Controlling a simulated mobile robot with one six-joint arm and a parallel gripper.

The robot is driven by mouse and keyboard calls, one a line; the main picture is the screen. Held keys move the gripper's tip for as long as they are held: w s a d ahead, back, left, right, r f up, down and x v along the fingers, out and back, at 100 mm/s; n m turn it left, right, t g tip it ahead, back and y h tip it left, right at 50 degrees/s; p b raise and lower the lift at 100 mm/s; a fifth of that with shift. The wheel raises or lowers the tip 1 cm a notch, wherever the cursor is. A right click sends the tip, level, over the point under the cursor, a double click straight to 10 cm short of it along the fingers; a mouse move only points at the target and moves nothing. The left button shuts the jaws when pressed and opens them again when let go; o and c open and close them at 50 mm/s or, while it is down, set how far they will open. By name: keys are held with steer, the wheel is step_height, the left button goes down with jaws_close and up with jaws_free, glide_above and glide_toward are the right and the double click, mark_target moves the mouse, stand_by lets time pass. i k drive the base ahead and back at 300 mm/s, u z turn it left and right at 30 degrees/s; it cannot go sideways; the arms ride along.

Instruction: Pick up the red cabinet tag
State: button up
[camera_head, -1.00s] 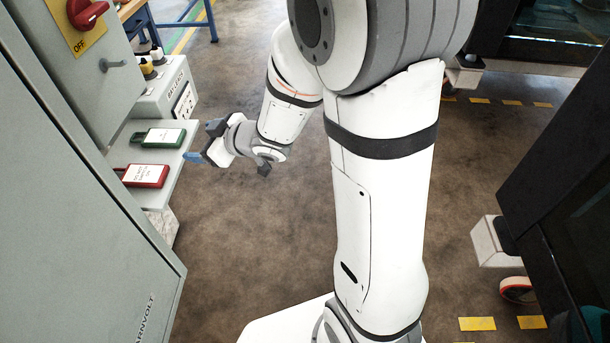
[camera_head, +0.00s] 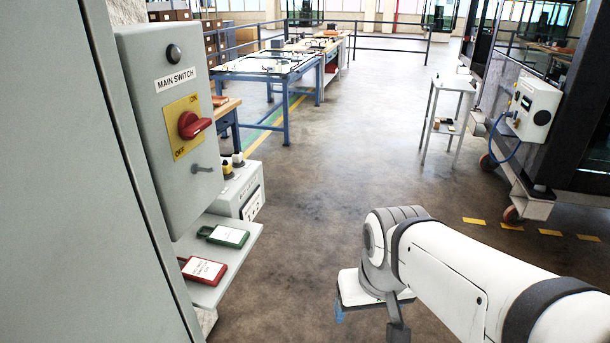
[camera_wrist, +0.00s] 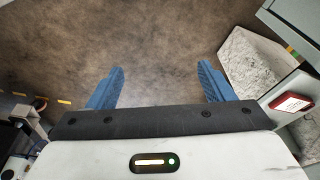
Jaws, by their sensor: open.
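The red cabinet tag (camera_head: 203,270) lies on the grey shelf (camera_head: 234,282) below the main switch box, at lower left in the head view. It has a white label on a red body. It also shows at the right edge of the wrist view (camera_wrist: 291,103). My gripper shows in the wrist view (camera_wrist: 160,82) with its two blue fingers wide apart and nothing between them. It points at bare floor, apart from the tag and the shelf. In the head view, only a little of its blue finger (camera_head: 339,314) shows, right of the shelf.
A green tag (camera_head: 226,236) lies just behind the red one. The main switch box (camera_head: 172,110), with a red knob (camera_head: 194,125), overhangs the shelf. A grey box (camera_head: 240,190) stands at the shelf's far end. Middle floor is clear.

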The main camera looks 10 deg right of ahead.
mark_target(196, 269)
steer(key=z, duration=1.1)
steer(key=k, duration=1.2)
steer(key=u, duration=0.95)
steer(key=i, duration=1)
steer(key=u, duration=0.05)
